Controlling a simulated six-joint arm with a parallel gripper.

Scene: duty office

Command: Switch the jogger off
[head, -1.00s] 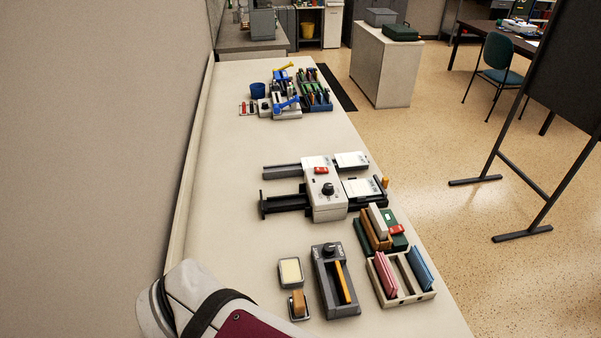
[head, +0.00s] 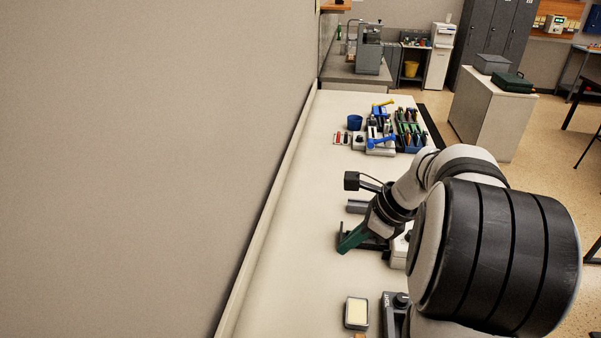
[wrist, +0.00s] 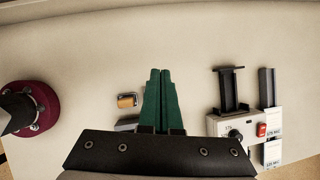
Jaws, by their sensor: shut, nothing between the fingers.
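My gripper (head: 346,245) has green fingers, shut and empty, pointing down above the table beside the white machine. The fingers also show in the wrist view (wrist: 160,73), left of that machine.
The white machine (wrist: 238,127) has a black knob, a red switch (wrist: 261,130) and dark rails. The wall bounds the table's left.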

